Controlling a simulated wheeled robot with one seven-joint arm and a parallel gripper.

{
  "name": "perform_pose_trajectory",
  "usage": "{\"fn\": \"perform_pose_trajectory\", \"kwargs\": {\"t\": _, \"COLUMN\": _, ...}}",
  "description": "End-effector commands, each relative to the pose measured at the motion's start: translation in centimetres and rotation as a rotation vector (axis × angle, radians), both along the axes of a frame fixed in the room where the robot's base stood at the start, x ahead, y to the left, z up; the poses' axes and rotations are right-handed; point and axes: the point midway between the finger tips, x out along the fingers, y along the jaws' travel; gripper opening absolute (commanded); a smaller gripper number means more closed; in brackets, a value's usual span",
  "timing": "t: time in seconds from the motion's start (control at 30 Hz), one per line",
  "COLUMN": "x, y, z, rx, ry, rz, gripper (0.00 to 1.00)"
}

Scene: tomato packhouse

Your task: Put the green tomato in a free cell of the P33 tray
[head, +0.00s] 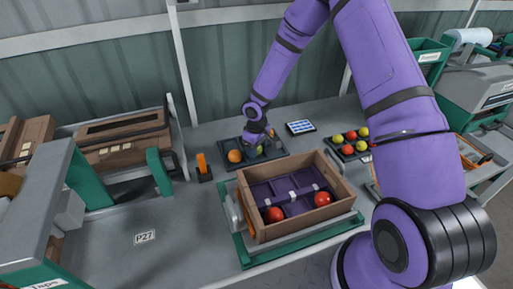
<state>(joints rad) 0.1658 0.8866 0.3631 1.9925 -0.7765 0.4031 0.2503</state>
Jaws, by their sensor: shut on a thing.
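My gripper (266,143) is low over a dark tray (223,147) at the back middle of the bench. It is shut on the green tomato (259,150), which is small here and partly hidden by the fingers. I cannot tell whether the tomato still touches the dark tray. An orange tomato (235,156) sits in that tray, left of my gripper. In front stands a wooden crate (250,207) with a purple celled tray (262,190) inside. Two red tomatoes, one at front left (274,214) and one at front right (322,199), sit in it; its back cells look empty. I cannot read a P33 label.
Another dark tray (369,156) with several red and yellow-green tomatoes is at the right, partly behind my arm. A small blue-and-white panel (300,127) lies at the back. An orange device (202,166) stands left of the crate. The bench near the P27 label (145,237) is clear.

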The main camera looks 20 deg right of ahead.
Motion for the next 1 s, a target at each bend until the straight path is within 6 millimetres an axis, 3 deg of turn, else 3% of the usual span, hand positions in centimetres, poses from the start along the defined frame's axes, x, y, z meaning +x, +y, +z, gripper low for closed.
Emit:
{"fn": "perform_pose_trajectory", "kwargs": {"t": 0.8, "x": 0.00, "y": 0.04, "z": -1.07, "rx": 0.000, "ry": 0.000, "rz": 0.001, "gripper": 0.42}}
{"fn": "perform_pose_trajectory", "kwargs": {"t": 0.83, "x": 0.00, "y": 0.05, "z": -1.06, "rx": 0.000, "ry": 0.000, "rz": 0.001, "gripper": 0.58}}
{"fn": "perform_pose_trajectory", "kwargs": {"t": 0.93, "x": 0.01, "y": 0.03, "z": -1.05, "rx": 0.000, "ry": 0.000, "rz": 0.000, "gripper": 0.81}}
{"fn": "perform_pose_trajectory", "kwargs": {"t": 1.0, "x": 0.00, "y": 0.02, "z": -1.04, "rx": 0.000, "ry": 0.000, "rz": 0.000, "gripper": 0.83}}
